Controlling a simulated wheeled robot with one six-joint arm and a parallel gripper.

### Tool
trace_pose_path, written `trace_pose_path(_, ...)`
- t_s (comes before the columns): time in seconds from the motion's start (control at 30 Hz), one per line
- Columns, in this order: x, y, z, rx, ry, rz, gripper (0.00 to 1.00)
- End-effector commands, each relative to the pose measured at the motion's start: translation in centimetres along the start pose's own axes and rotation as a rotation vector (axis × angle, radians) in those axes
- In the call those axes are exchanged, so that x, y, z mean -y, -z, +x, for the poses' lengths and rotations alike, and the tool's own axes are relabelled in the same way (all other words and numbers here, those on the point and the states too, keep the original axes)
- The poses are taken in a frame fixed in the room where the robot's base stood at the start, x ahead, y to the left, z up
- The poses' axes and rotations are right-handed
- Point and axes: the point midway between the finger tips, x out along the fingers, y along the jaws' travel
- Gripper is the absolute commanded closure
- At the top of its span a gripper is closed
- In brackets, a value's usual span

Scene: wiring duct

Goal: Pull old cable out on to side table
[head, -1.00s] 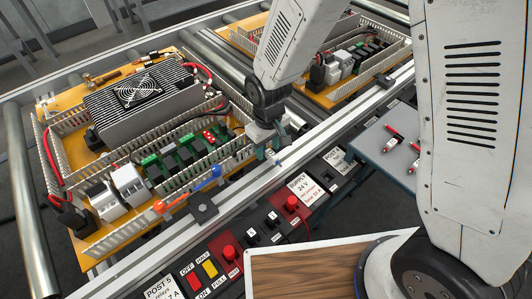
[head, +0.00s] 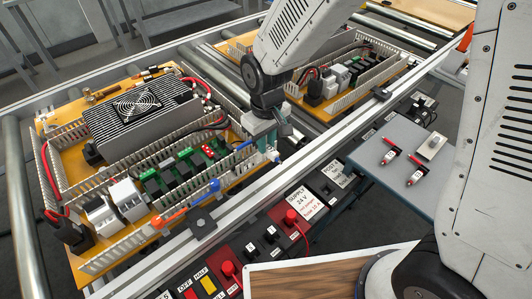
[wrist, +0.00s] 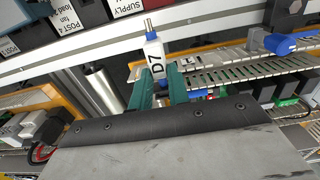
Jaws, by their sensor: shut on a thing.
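My gripper (head: 268,143) is over the right end of the near panel (head: 82,262). In the wrist view its teal fingers (wrist: 160,88) are shut on a cable end with a white tag (wrist: 154,60) marked D7. A metal tip and blue collar stick out beyond the tag. A short blue length of cable (head: 243,145) shows beside the gripper in the head view and leads toward the slotted duct (head: 130,215). The rest of its run is hidden.
A rail (head: 330,150) and a row of switches and a supply box (head: 304,200) lie between panel and side table. A second panel (head: 345,75) stands behind. The side table's front is bare.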

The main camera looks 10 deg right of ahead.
Motion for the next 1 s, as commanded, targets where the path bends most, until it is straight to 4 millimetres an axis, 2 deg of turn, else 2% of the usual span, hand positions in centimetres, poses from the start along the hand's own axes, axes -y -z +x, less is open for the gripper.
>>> trace_pose_path(0.1, 0.0, 0.1, -1.5, -0.002, 0.000, 0.000, 1.00)
trace_pose_path(0.2, 0.0, 0.0, -2.1, -0.001, 0.000, 0.000, 1.00)
trace_pose_path(0.57, 0.0, 0.0, -2.3, 0.000, 0.000, 0.000, 1.00)
trace_pose_path(1.0, 0.0, 0.1, -4.0, -0.002, 0.000, 0.000, 1.00)
